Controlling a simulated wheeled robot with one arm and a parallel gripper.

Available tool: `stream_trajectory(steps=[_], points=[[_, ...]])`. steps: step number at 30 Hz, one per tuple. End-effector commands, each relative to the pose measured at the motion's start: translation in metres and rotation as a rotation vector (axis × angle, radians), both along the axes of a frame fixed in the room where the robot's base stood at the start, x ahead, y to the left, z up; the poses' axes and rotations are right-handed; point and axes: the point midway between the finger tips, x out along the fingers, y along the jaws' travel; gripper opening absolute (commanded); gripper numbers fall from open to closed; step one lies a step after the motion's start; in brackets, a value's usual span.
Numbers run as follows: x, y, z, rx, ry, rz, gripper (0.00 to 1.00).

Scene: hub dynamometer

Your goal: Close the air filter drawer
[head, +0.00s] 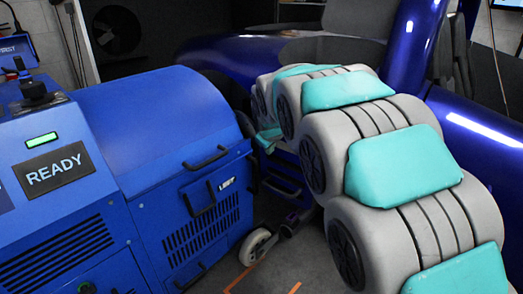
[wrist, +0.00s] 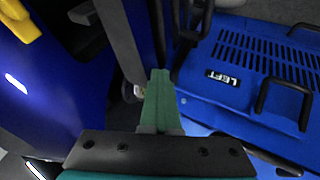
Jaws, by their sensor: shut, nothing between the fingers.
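My gripper (wrist: 160,74) shows in the wrist view as two green fingers pressed together, with nothing between them. Its tips are beside a black bar handle (wrist: 190,38), just to their right; I cannot tell whether they touch. In the head view my arm mostly hides the gripper. The blue machine (head: 150,110) has a vented front panel with black handles. No part is marked as the air filter drawer, so I cannot tell which one it is or how far out it stands. A label reading LEFT (wrist: 222,77) is on the vented panel, right of my fingers.
A blue car body (wrist: 40,80) is close on the left in the wrist view. A caster wheel (head: 257,246) stands at the machine's lower corner. A sign reads READY (head: 54,170) under a lit green lamp. Grey floor shows between machine and arm.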

Motion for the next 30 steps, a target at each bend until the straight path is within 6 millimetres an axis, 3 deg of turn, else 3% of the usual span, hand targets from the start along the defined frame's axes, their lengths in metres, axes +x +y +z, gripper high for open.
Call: stream_trajectory(steps=[18,30], points=[[0.092,-0.072,0.003,0.002,-0.003,-0.003,0.00],[0.127,-0.099,0.003,0.000,-0.005,0.000,0.00]])
